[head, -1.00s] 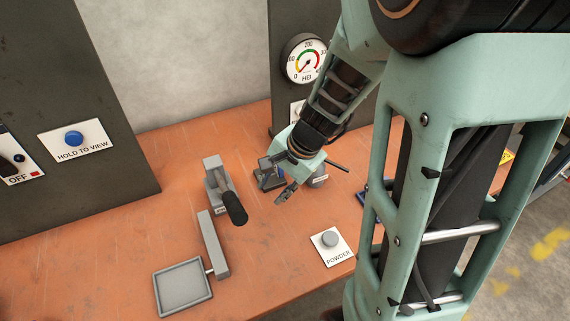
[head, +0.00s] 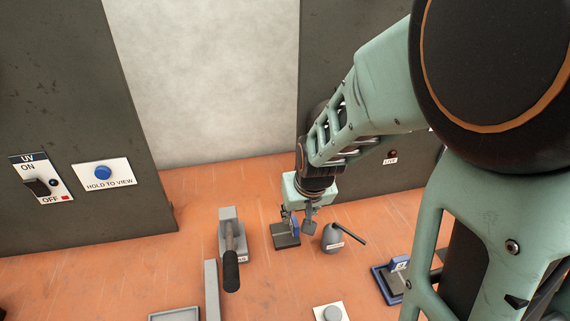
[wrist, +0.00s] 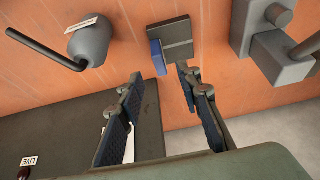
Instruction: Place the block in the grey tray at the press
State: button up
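My gripper (head: 300,220) points down over the table, open, with its two dark padded fingers apart. In the wrist view (wrist: 160,73) a small upright blue piece (wrist: 157,57) shows beyond the gap between the fingertips, at the edge of a dark grey plate (wrist: 176,36). This blue piece (head: 296,226) may be the block; I cannot be sure. It stands at the plate (head: 285,241), partly behind a finger in the head view. A shallow grey tray (head: 174,315) is cut off at the bottom edge, beside a grey bar (head: 211,290).
A grey lever device (head: 231,240) stands left of the plate. A grey can with a long spout (head: 332,236) stands close on its right. Farther right is a blue-edged dark stand (head: 388,283). A round button (head: 332,313) lies in front. Dark panels rise behind.

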aim_at(295, 221)
jog(key=b+x, duration=0.2)
jog(key=x, duration=0.5)
jog(key=shift+w+f, duration=0.2)
jog(key=shift+f, duration=0.1)
grip_shut()
jog(key=shift+r, duration=0.1)
